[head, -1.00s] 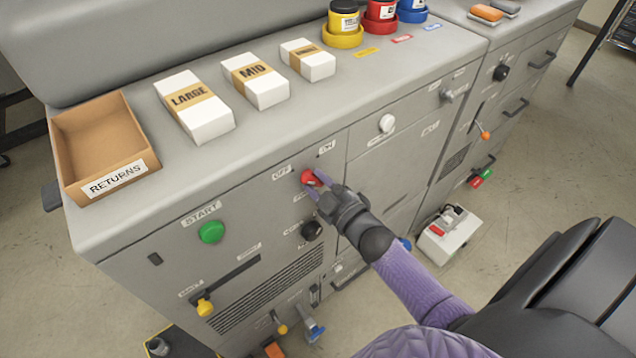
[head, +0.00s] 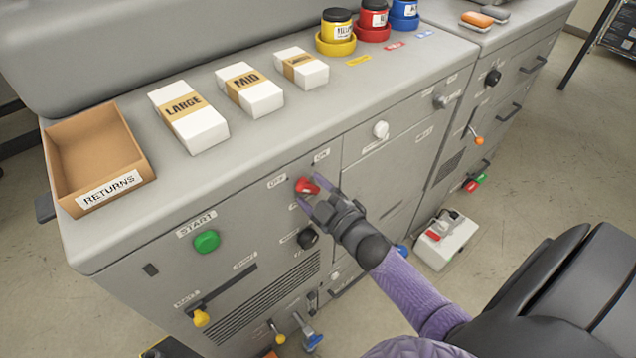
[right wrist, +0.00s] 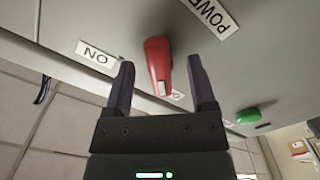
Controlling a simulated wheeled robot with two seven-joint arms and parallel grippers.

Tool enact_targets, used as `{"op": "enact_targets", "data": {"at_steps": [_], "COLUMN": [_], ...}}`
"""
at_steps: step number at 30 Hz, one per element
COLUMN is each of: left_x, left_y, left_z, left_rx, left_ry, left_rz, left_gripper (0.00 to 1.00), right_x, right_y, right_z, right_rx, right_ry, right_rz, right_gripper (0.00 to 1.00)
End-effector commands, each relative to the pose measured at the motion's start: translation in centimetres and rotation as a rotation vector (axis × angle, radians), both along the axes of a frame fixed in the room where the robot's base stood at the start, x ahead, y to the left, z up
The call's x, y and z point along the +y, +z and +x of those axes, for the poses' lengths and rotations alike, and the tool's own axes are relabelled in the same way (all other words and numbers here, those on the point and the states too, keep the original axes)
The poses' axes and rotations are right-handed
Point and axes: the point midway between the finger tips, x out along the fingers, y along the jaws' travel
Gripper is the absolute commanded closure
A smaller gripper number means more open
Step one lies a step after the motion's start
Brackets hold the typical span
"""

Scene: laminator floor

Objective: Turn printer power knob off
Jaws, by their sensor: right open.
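The red power knob (head: 306,186) is on the front panel of the grey machine, between the OFF label (head: 276,181) on its left and the ON label (head: 321,156) at its upper right. In the right wrist view the red knob (right wrist: 158,62) has a white mark at its near end and shows between my two fingers. My right gripper (head: 311,190) is open at the knob, with a finger on either side; clear gaps show beside the knob in the wrist view (right wrist: 160,75). One small label behind the knob is partly hidden. My left gripper is not in view.
A black knob (head: 307,238) lies just below my right gripper, and a green START button (head: 207,241) is to the left. A RETURNS tray (head: 140,178) and several white boxes stand on top. A white box (head: 444,240) stands on the floor.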

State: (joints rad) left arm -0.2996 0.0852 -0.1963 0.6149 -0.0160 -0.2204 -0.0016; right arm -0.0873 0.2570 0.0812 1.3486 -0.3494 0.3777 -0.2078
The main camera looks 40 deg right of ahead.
Motion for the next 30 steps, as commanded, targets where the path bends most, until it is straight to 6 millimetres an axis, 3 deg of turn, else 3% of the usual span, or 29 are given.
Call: {"op": "enact_targets", "data": {"at_steps": [9, 13, 28, 30], "left_x": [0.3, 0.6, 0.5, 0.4], "left_y": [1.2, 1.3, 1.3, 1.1], "left_z": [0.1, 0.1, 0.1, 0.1], "left_rx": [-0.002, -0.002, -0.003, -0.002], "left_ry": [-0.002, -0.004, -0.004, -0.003], "left_rz": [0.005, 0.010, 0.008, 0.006], "left_gripper": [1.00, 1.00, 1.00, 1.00], "right_x": [-0.5, -0.7, -0.8, -0.7], "right_y": [0.0, 0.0, -0.1, -1.3], "right_z": [-6.9, -9.0, -9.7, -9.9], "right_rx": [0.006, 0.002, 0.002, 0.035], "right_ry": [-0.002, -0.001, -0.001, -0.012], "right_rz": [0.001, 0.001, 0.001, 0.019], "right_gripper": [0.28, 0.28, 0.28, 0.28]}}
